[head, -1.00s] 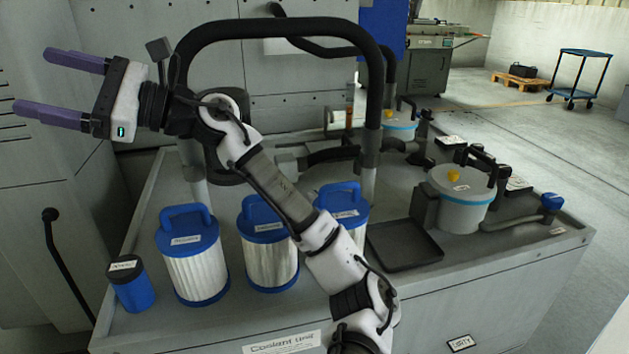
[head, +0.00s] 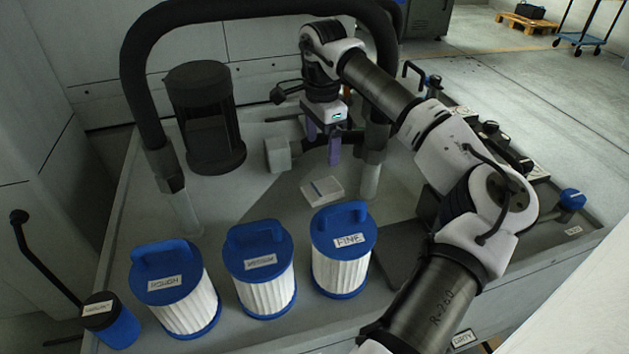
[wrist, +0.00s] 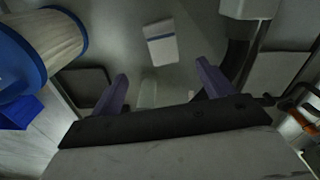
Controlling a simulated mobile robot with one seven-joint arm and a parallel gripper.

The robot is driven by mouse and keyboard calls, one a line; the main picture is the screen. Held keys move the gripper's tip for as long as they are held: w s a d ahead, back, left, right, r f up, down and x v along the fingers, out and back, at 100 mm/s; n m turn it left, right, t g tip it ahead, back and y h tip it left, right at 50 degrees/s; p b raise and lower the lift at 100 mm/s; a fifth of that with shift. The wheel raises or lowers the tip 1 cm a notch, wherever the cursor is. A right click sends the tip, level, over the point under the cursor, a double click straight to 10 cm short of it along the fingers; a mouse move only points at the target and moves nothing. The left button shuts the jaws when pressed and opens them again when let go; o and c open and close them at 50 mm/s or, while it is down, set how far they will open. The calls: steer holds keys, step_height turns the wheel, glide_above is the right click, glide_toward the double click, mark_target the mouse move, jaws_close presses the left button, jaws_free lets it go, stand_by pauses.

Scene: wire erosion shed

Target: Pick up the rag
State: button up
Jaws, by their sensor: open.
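A small folded white rag with a blue stripe, which shows in the wrist view (wrist: 161,43), lies flat on the grey top of the coolant unit. In the head view the rag (head: 322,190) is behind the filter labelled FINE. My gripper (head: 322,147) points down, open and empty, above and slightly behind the rag. In the wrist view my gripper (wrist: 162,76) has its purple fingers spread apart, with the rag ahead of them and centred between them. The fingers are not touching the rag.
Blue-capped filters labelled ROUGH (head: 177,295), MEDIUM (head: 262,275) and FINE (head: 342,255) stand along the front. A black hoop (head: 140,110) arches over the unit beside my arm. A light block (head: 277,155) is left of my gripper. A dark tray (head: 400,255) is at right.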

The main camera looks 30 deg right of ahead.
glide_above(323, 187)
steer(key=f, duration=0.7)
steer(key=shift+s+a+f, duration=0.15)
steer(key=shift+s+a, duration=0.05)
steer(key=shift+a, duration=0.2)
steer(key=f, duration=0.5)
steer(key=shift+w+d+f, duration=0.2)
steer(key=shift+d+f, duration=0.1)
steer(key=shift+d, duration=0.1)
steer(key=c, duration=1.1)
steer(key=shift+o, duration=0.2)
steer(key=shift+r, duration=0.1)
step_height(323, 187, up, 10)
steer(key=o, duration=0.4)
steer(key=shift+c, duration=0.2)
steer(key=c, duration=0.3)
